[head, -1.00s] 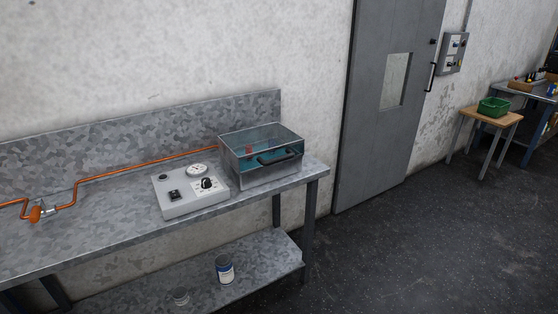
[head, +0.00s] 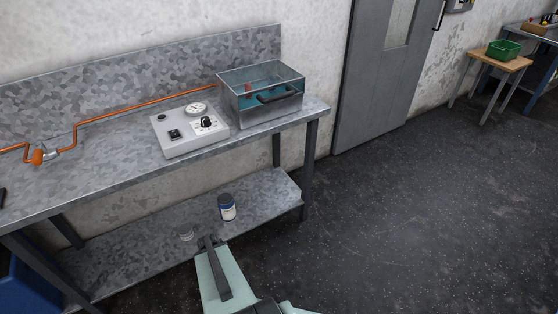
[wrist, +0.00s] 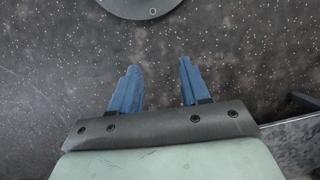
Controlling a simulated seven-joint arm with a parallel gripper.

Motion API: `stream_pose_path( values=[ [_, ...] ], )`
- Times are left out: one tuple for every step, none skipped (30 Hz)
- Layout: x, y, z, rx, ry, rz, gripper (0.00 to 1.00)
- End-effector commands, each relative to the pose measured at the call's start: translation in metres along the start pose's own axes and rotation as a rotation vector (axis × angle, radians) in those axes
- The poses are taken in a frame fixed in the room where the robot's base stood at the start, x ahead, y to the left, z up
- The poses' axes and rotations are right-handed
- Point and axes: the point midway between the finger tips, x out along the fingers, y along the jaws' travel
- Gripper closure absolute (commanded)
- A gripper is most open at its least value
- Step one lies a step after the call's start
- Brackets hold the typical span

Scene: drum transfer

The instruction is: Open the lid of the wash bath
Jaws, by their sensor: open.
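The wash bath (head: 252,112) is a metal box with teal liquid at the right end of the bench. Its see-through lid (head: 255,75) appears shut over the top, and a dark bar handle (head: 278,94) shows at the front. A red item is visible inside. My gripper (wrist: 159,66) shows in the wrist view with two blue fingers apart and nothing between them, above the dark speckled floor. It is away from the bath; the bath is not in the wrist view. In the head view, my pale green arm is low, in front of the bench.
A control box (head: 190,134) with dial and knob stands left of the bath. An orange pipe (head: 130,106) runs behind it. A green crate (head: 504,49) is far right. The floor right of the bench is clear.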

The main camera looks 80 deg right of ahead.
Motion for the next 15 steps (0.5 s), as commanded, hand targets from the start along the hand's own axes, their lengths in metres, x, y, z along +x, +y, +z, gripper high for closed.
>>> stream_pose_path(
  values=[
    [-0.006, 0.011, -0.006, 0.034, 0.014, -0.016, 0.54],
    [-0.010, 0.017, -0.009, 0.053, 0.022, -0.026, 0.54],
    [-0.015, 0.024, -0.013, 0.077, 0.033, -0.039, 0.54],
    [-0.019, 0.030, -0.016, 0.095, 0.041, -0.049, 0.54],
    [-0.022, 0.036, -0.019, 0.114, 0.049, -0.059, 0.54],
    [-0.027, 0.044, -0.022, 0.139, 0.060, -0.074, 0.54],
    [-0.031, 0.051, -0.025, 0.158, 0.069, -0.086, 0.54],
    [-0.035, 0.057, -0.028, 0.178, 0.078, -0.098, 0.54],
    [-0.040, 0.065, -0.031, 0.203, 0.090, -0.113, 0.54],
    [-0.044, 0.071, -0.033, 0.223, 0.099, -0.125, 0.54],
    [-0.048, 0.077, -0.036, 0.242, 0.109, -0.139, 0.54],
    [-0.053, 0.086, -0.038, 0.268, 0.122, -0.156, 0.54],
    [-0.058, 0.093, -0.040, 0.288, 0.132, -0.169, 0.54],
    [-0.062, 0.099, -0.043, 0.308, 0.143, -0.184, 0.54],
    [-0.068, 0.108, -0.045, 0.334, 0.157, -0.202, 0.54]
  ],
)
